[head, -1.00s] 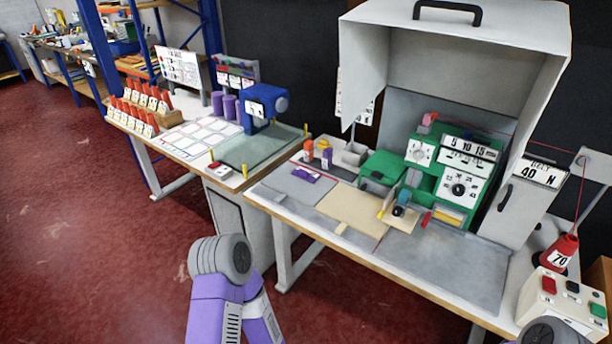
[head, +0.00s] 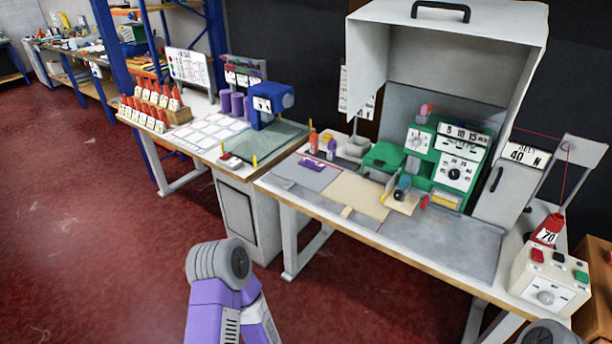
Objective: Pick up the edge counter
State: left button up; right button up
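I cannot tell for certain which item is the edge counter. A small red and white device (head: 231,161) lies at the front edge of the left table, by the green-grey mat; it may be the counter, but its face is too small to read. A small purple item (head: 312,165) lies on the grey pad of the right table. My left arm shows at the bottom centre and a bit of my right arm at the bottom right. Neither gripper is in view.
The left table holds a blue machine (head: 270,104), card grid (head: 212,133) and red-topped tags (head: 150,112). The right table holds a green machine (head: 455,165) under a grey hood (head: 450,42), a red cone (head: 546,231) and a control box (head: 550,280). Red floor is clear at left.

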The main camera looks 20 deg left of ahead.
aim_at(307, 163)
jog(key=u, duration=1.4)
jog(key=i, duration=0.9)
jog(key=u, duration=0.05)
